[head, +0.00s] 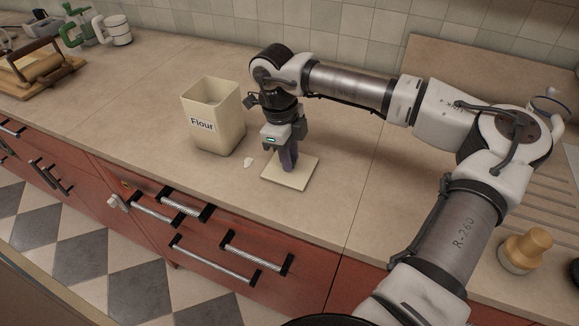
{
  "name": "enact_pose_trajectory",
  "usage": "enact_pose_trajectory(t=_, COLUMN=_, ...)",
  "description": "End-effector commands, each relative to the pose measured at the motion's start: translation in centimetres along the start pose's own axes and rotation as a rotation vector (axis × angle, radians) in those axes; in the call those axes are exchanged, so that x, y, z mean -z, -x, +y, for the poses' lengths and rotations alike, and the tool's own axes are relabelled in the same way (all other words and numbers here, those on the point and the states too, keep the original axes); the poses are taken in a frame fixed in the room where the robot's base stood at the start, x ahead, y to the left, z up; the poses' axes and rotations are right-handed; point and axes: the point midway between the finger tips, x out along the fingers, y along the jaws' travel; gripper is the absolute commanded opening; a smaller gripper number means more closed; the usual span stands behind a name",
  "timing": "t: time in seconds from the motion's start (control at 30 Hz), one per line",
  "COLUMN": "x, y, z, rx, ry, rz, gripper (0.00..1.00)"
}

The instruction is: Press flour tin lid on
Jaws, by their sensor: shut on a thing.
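The flour tin (213,117) stands upright on the counter in the head view, cream coloured with a "Flour" label and its top open. Its square cream lid (300,178) lies flat at or just above the counter, to the right of the tin and nearer the front edge. My gripper (287,166) points down over the middle of the lid and is shut on it. The fingers hide the part of the lid that they hold. I cannot tell whether the lid touches the counter.
A yellow-topped object (526,249) stands at the right. The counter (130,105) left of the tin is clear.

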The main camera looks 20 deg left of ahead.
Motion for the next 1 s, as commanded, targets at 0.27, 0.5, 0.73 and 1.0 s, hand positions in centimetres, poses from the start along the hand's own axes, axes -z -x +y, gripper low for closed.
enact_pose_trajectory(t=0.27, x=0.0, y=0.1, z=0.0, rx=0.0, ry=0.0, rz=0.0, gripper=0.0)
enact_pose_trajectory(t=0.5, x=0.2, y=1.1, z=0.0, rx=0.001, ry=0.0, rz=0.0, gripper=0.0)
enact_pose_trajectory(t=0.73, x=0.4, y=2.5, z=0.0, rx=0.001, ry=-0.001, rz=0.0, gripper=0.0)
enact_pose_trajectory(t=1.0, x=0.6, y=3.9, z=0.0, rx=0.0, ry=-0.001, rz=0.0, gripper=0.0)
